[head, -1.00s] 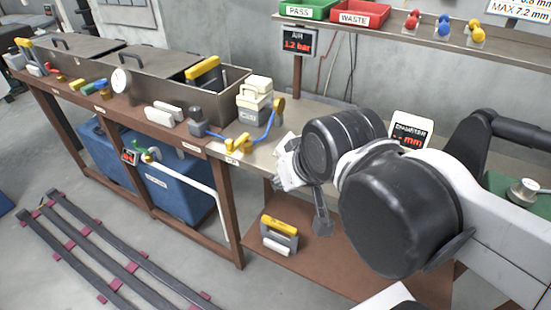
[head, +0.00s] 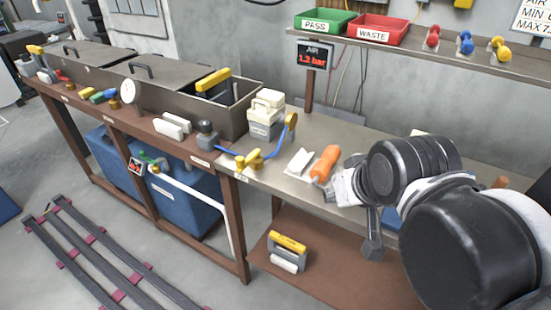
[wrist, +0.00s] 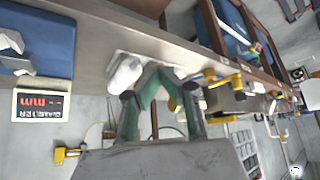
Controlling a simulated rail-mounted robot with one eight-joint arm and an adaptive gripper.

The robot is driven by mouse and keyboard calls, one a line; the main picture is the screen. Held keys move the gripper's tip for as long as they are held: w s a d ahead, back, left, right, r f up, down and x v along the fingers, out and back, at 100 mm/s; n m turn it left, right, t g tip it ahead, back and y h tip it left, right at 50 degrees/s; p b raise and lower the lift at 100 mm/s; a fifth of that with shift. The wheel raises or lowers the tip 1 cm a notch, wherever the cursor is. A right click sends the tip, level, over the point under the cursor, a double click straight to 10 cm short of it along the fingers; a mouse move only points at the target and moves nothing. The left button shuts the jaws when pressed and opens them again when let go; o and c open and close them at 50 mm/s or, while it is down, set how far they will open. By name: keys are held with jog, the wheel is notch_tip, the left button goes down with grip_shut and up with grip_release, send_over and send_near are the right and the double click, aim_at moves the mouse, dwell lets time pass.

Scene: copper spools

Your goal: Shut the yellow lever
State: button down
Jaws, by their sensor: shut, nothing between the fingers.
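Several yellow parts show, and I cannot tell for sure which is the task's lever. On the bench, a low yellow fitting (head: 248,162) joins a blue hose, with an upright yellow part (head: 291,121) at its other end. A yellow bar handle (head: 213,80) stands tilted at the open tank. The yellow and blue fittings also show in the wrist view (wrist: 222,81). My gripper (wrist: 157,72) is shut and empty, its green fingers close together in the wrist view, over or near a white object. In the head view its fingertips are hidden or too small to read.
An orange handle (head: 325,163) and a white wedge (head: 300,162) lie on the steel bench (head: 265,188) left of my arm. A white-topped grey box (head: 267,118) stands behind the hose. Below, a yellow-handled block (head: 288,247) sits on the brown shelf. Green (head: 325,20) and red (head: 378,30) bins are above.

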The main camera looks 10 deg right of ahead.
jog(key=shift+d, duration=0.15)
jog(key=w+a+f+m+t+y+b, duration=0.2)
jog(key=w+a+f+m+y+b, duration=0.4)
jog(key=m, duration=1)
jog(key=m+t+y, duration=0.1)
jog(key=m+y, duration=0.1)
jog(key=m, duration=0.2)
jog(key=r+m+t+y, duration=0.1)
jog(key=m+t, duration=0.1)
jog(key=m, duration=0.2)
jog(key=s+r+m+t+y, duration=0.1)
jog(key=m+y, duration=0.1)
jog(key=m, duration=0.2)
jog(key=shift+s+a+r+t+y, duration=0.1)
jog(key=shift+a+r+t+y, duration=0.1)
jog(key=shift+a+t+y, duration=0.1)
